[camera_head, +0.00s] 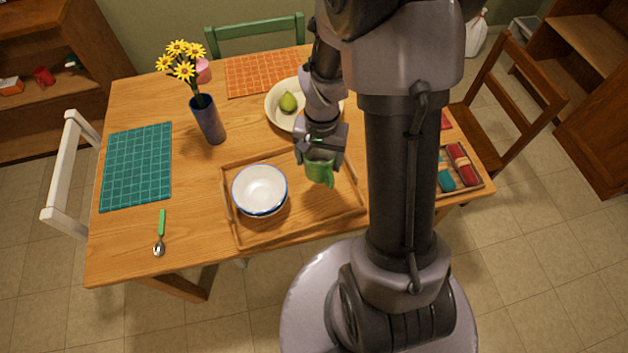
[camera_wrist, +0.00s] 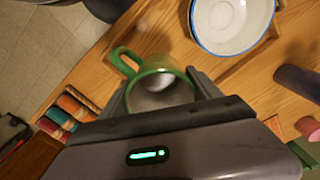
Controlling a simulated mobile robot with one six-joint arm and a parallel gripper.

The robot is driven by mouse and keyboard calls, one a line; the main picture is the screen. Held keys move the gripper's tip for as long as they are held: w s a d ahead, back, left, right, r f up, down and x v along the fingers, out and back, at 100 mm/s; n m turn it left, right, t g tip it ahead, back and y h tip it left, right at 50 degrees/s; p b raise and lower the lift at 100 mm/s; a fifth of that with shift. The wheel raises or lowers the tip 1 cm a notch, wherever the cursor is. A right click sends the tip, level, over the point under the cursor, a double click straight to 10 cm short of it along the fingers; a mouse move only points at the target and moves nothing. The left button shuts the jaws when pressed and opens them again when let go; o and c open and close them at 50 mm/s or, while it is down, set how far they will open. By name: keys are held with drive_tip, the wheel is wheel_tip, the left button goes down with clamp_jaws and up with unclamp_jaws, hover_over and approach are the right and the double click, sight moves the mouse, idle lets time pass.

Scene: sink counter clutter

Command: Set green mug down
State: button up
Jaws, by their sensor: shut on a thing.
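The green mug (camera_head: 320,169) is in my gripper (camera_head: 318,146), over the right part of the wooden tray (camera_head: 292,234). The wrist view shows the mug (camera_wrist: 158,68) upright between the fingers of my gripper (camera_wrist: 160,92), with its handle pointing away from the palm. My gripper is shut on the mug. I cannot tell whether the mug's base touches the tray. White bowls with a blue rim (camera_head: 260,190) stand in the left part of the tray; they also show in the wrist view (camera_wrist: 232,22).
A large bowl (camera_head: 282,120) with a green pear (camera_head: 289,102) stands behind the tray. A blue vase (camera_head: 208,120) with yellow flowers is at back left. A teal mat (camera_head: 137,166) and a spoon (camera_head: 160,232) lie left. A box of rolled cloths (camera_head: 461,168) is right.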

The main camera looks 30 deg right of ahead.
drive_tip(key=shift+m, duration=0.3)
drive_tip(key=f+b, duration=0.1)
drive_tip(key=f, duration=0.2)
drive_tip(key=f+b, duration=0.2)
drive_tip(key=f, duration=0.1)
drive_tip(key=f+b, duration=0.1)
drive_tip(key=f, duration=0.3)
drive_tip(key=shift+s+d+f, duration=0.1)
drive_tip(key=shift+s+d, duration=0.1)
drive_tip(key=shift+d, duration=0.15)
drive_tip(key=shift+b, duration=0.3)
drive_tip(key=shift+f, duration=0.25)
drive_tip(key=o, duration=1.7)
drive_tip(key=shift+r, duration=0.1)
drive_tip(key=shift+r, duration=0.1)
